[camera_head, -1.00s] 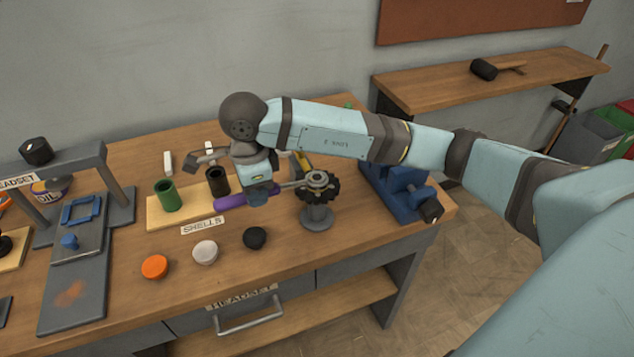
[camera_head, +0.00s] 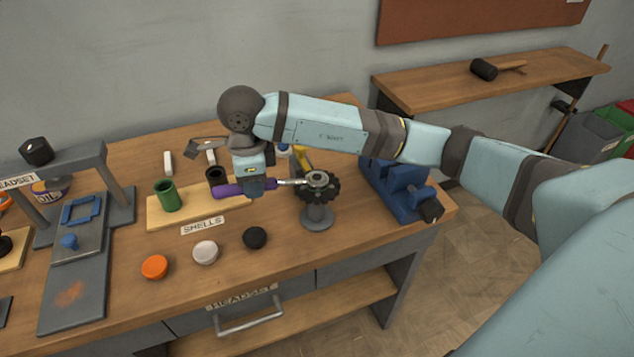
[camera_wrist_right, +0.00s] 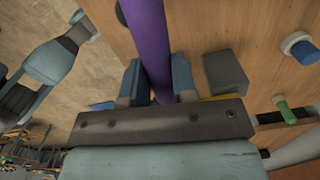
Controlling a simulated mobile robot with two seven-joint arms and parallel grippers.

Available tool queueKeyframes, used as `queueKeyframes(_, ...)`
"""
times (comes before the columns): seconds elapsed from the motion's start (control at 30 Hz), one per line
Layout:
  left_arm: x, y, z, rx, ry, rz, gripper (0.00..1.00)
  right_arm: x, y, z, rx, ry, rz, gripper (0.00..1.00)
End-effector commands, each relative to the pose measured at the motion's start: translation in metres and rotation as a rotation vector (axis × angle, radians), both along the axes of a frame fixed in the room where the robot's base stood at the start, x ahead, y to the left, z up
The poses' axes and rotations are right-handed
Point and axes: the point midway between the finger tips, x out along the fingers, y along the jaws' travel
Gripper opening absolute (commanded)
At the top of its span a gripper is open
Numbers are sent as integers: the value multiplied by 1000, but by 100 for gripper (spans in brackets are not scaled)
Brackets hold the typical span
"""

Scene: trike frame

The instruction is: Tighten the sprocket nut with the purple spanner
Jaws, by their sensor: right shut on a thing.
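My right gripper (camera_head: 252,187) is shut on the purple spanner (camera_head: 228,190) and holds it above the workbench. The purple handle sticks out to the left, and the metal end points right, to the near side of the dark toothed sprocket (camera_head: 307,192). The sprocket sits on a grey stand, with a light metal nut (camera_head: 318,177) on top. I cannot tell whether the spanner's end is around the nut or only beside it. The right wrist view shows the purple handle (camera_wrist_right: 149,40) between the two fingers (camera_wrist_right: 157,88). My left gripper is not in view.
A blue vise (camera_head: 395,190) stands right of the sprocket. Green (camera_head: 167,195) and black (camera_head: 216,178) cups stand on the wooden shells board behind and left. Orange (camera_head: 154,267), white (camera_head: 205,252) and black (camera_head: 255,238) caps lie in front. The front right of the bench is clear.

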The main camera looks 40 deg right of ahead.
Motion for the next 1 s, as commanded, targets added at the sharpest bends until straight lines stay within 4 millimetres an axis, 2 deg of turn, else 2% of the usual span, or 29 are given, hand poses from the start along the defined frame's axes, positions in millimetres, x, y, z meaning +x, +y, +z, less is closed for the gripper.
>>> queueKeyframes(0.57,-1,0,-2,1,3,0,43,-12,4,1,0,-4,108,0)
queueKeyframes(0.6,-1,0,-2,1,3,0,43,-13,4,1,0,-3,111,21)
queueKeyframes(0.7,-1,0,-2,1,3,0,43,-13,4,1,0,-3,110,0)
queueKeyframes(1.0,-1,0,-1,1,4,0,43,-13,4,3,0,-2,110,0)
